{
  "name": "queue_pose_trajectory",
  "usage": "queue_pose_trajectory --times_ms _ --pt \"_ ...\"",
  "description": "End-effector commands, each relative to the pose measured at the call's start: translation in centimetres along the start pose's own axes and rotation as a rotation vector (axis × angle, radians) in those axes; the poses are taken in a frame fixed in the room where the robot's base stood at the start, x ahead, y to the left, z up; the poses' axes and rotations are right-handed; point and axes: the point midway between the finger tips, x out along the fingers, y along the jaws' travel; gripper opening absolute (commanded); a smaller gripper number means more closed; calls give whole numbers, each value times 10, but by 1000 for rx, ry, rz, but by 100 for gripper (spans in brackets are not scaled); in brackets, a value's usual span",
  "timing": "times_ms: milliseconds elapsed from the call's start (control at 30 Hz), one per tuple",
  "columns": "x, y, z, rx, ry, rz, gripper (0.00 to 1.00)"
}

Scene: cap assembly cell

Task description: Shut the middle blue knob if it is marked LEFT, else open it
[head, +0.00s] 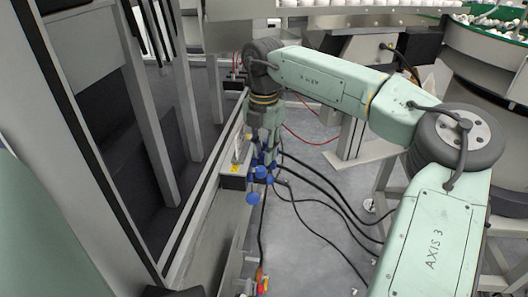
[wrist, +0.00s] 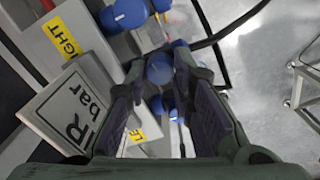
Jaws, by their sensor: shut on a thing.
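Several blue knobs sit in a row on a grey valve block. In the wrist view, my gripper (wrist: 160,75) is shut on the middle blue knob (wrist: 159,68), which shows between its fingertips. One blue knob (wrist: 125,15) is above it, beside a yellow label (wrist: 60,38) reading "RIGHT", partly cut off. Another blue part (wrist: 155,105) is below it, near a yellow label (wrist: 138,133) showing "LE". I cannot tell which label, if any, marks the middle knob. In the head view, my gripper (head: 262,148) points down at the blue knobs (head: 253,198), largely covering the middle one.
A pale sign (wrist: 75,105) reading "bar" stands left of my fingers. Black hoses (head: 325,190) run from the block across the grey floor. A metal frame (head: 205,190) stands close on the left, and conveyor machinery (head: 490,45) is at the upper right.

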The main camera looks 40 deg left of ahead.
Motion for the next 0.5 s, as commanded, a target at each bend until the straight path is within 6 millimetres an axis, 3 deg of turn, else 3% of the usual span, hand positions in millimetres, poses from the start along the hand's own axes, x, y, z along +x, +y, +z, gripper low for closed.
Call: queue_pose_trajectory --times_ms 500 --pt "0 0 0 185 0 0 0"
